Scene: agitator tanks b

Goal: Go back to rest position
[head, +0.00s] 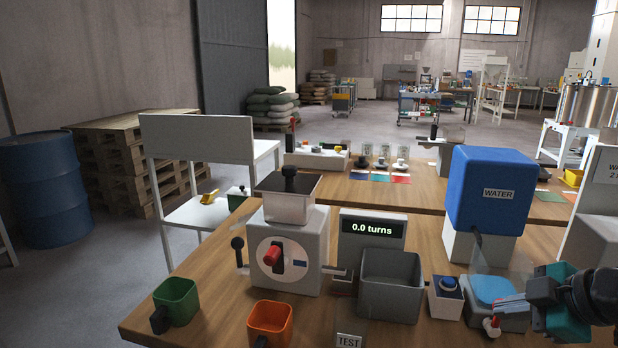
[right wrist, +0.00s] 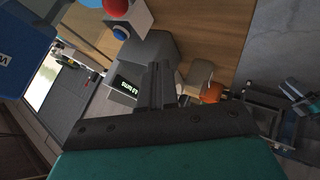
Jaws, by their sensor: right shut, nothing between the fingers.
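My right gripper (head: 512,303) is at the lower right of the head view, over the right part of the wooden table. Its fingers point left, toward a small box with a blue button (head: 448,284). In the right wrist view my right gripper (right wrist: 157,82) has its fingers together with nothing between them. My left gripper is not in view.
The blue WATER container (head: 490,188) stands behind my right gripper. A grey bin (head: 390,286), a grey machine with a red knob (head: 290,240) and a display reading 0.0 turns (head: 372,228) stand further left. Green (head: 177,300) and orange (head: 270,322) cups are at the front left.

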